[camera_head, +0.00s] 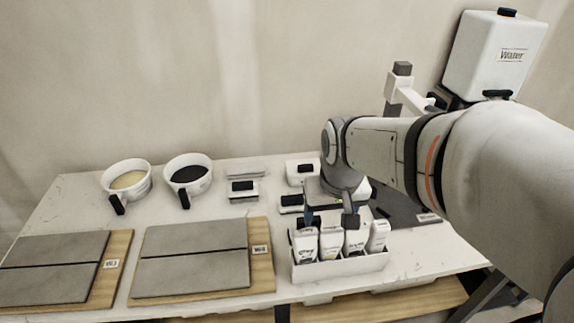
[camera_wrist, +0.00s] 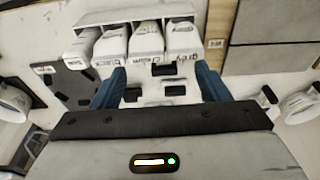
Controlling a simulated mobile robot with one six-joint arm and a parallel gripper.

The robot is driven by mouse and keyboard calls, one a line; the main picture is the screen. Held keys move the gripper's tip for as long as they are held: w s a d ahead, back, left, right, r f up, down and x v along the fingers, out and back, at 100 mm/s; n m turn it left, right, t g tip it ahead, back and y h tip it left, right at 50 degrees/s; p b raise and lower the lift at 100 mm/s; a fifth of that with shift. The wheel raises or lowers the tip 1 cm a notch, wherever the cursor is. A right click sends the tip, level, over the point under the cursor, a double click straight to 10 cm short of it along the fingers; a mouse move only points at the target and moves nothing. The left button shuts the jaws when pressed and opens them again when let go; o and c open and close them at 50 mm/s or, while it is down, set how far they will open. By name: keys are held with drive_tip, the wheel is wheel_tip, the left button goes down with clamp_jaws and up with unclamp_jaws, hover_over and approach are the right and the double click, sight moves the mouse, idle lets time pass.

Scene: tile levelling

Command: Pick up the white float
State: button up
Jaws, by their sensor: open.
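Several small white blocks with black handles stand on the table, and I cannot tell which of them is the white float. One block (camera_head: 243,197) sits left of my gripper, one (camera_head: 293,171) is behind it, and one (camera_head: 291,209) is close to its left side. My gripper (camera_head: 330,218) is open and empty, above the table just behind the bottle rack. In the wrist view its two blue fingers (camera_wrist: 159,84) are spread, with black-handled tools (camera_wrist: 173,91) between and beyond them. The arm and wrist hide part of this area.
A white rack (camera_head: 340,268) of labelled bottles stands at the front, near my gripper. Two bowls (camera_head: 127,169) (camera_head: 202,184) and two tile boards (camera_head: 122,248) (camera_head: 264,270) are to the left. A dark grey sheet (camera_head: 405,211) lies right.

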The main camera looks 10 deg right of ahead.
drive_tip(key=o, duration=0.4)
drive_tip(key=w+f+g, duration=0.1)
drive_tip(key=w+f, duration=0.4)
drive_tip(key=w, duration=0.4)
drive_tip(key=shift+f, duration=0.35)
drive_tip(key=shift+g, duration=0.5)
drive_tip(key=w+f, duration=0.6)
drive_tip(key=f, duration=0.1)
drive_tip(key=shift+w, duration=0.15)
drive_tip(key=shift+f+p, duration=0.35)
drive_tip(key=shift+f, duration=4.15)
